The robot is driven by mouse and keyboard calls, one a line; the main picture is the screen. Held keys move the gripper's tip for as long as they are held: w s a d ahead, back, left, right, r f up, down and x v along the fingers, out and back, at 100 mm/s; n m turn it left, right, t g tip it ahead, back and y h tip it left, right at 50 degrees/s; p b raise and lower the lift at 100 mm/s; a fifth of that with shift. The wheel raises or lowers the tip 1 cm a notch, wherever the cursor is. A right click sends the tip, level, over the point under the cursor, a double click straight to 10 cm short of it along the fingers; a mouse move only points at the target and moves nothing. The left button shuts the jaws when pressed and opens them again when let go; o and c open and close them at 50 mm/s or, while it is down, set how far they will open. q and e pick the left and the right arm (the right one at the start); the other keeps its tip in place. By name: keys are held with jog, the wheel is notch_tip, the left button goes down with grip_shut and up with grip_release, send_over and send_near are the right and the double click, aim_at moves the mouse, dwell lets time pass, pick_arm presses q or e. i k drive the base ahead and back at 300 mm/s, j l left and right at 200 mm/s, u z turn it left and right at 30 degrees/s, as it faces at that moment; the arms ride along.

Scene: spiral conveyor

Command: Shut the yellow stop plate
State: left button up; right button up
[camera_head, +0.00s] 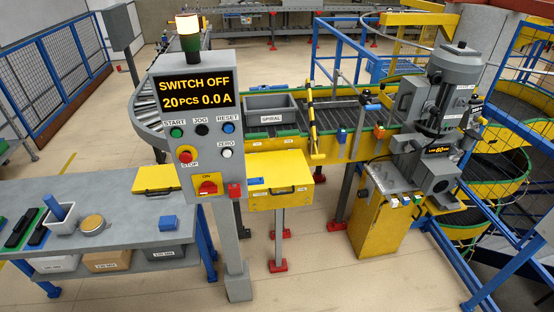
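A narrow upright yellow plate (313,128) with dark bands stands at the conveyor, just right of the grey SPIRAL bin; I take it to be the stop plate. It looks raised at the near side of the belt, but I cannot tell from this angle whether it is open or shut. The dark conveyor belt (350,113) with green edges runs behind and to the right of it. Neither of my grippers shows in the head view.
A control post (203,130) reading SWITCH OFF stands in front, with a lit lamp on top. A yellow box (279,180) is beside it. A workbench (120,225) with small items is at left. A grey motor unit (447,95) stands right. Floor in front is clear.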

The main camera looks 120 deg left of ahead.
aim_at(317, 156)
jog(key=u, duration=3.65)
jog(key=i+l+u, duration=0.1)
jog(key=i+l, duration=0.9)
jog(key=i, duration=0.05)
